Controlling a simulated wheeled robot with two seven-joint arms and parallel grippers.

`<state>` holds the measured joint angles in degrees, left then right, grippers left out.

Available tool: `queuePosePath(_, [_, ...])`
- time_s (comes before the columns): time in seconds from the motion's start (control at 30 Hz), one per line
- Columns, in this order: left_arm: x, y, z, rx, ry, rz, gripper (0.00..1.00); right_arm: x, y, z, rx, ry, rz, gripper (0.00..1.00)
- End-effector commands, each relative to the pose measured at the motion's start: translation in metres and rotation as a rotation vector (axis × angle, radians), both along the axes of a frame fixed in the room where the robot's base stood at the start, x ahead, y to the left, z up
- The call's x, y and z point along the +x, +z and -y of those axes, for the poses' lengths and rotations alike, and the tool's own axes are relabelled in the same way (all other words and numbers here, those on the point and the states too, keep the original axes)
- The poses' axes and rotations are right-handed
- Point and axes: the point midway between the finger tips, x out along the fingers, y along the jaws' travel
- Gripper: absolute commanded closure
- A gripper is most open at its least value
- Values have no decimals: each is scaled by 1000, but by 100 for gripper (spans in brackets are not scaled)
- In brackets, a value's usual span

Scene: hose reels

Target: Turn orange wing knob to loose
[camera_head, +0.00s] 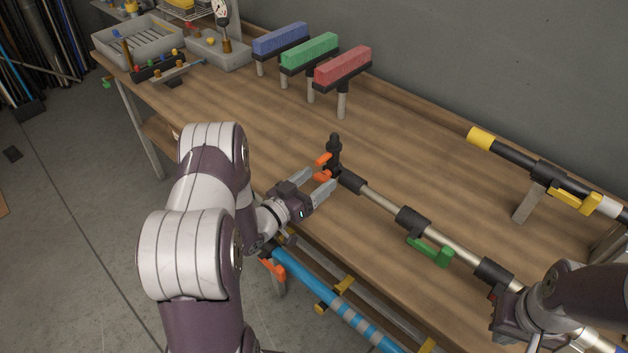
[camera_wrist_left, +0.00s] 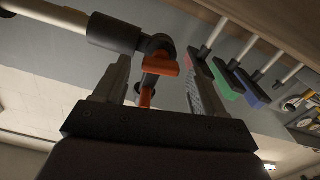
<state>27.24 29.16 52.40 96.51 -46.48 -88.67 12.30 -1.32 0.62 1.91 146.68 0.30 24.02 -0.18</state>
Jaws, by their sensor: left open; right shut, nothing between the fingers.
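The orange wing knob (camera_head: 322,175) sits on a black fitting at the left end of a metal pole (camera_head: 380,200). Its two orange wings stand one on each side of the fitting. My left gripper (camera_head: 318,181) is open, with its fingers reaching toward the knob. In the left wrist view, the orange wing knob (camera_wrist_left: 160,66) shows between and beyond the two open fingers; I cannot tell whether they touch it. My right gripper (camera_head: 508,315) is at the pole's lower right end, its fingertips largely hidden.
A green lever (camera_head: 430,250) hangs on the pole. Blue (camera_head: 281,40), green (camera_head: 310,52) and red (camera_head: 343,66) brushes stand behind on the bench (camera_head: 230,110). Grey bins (camera_head: 140,42) are at the far left. A yellow-capped black pole (camera_head: 515,162) is at the right. A blue pole (camera_head: 320,290) lies below the bench edge.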

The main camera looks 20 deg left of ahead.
Motion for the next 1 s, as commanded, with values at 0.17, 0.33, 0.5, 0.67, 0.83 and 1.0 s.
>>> queuePosePath(0.17, [0,0,0,0,0,0,30,0,0,0,0,0,0,100])
queuePosePath(0.33, [0,0,0,0,0,0,79,0,0,0,0,0,0,100])
queuePosePath(0.5, [0,1,0,-35,0,-12,86,0,2,0,0,0,0,100])
queuePosePath(0.67, [0,0,-1,-117,0,-41,86,0,3,0,0,0,0,100])
queuePosePath(0.83, [0,0,-1,-116,0,-40,86,0,3,0,0,0,0,100])
queuePosePath(1.0, [0,0,-1,-115,0,-40,30,0,3,0,0,0,0,100])
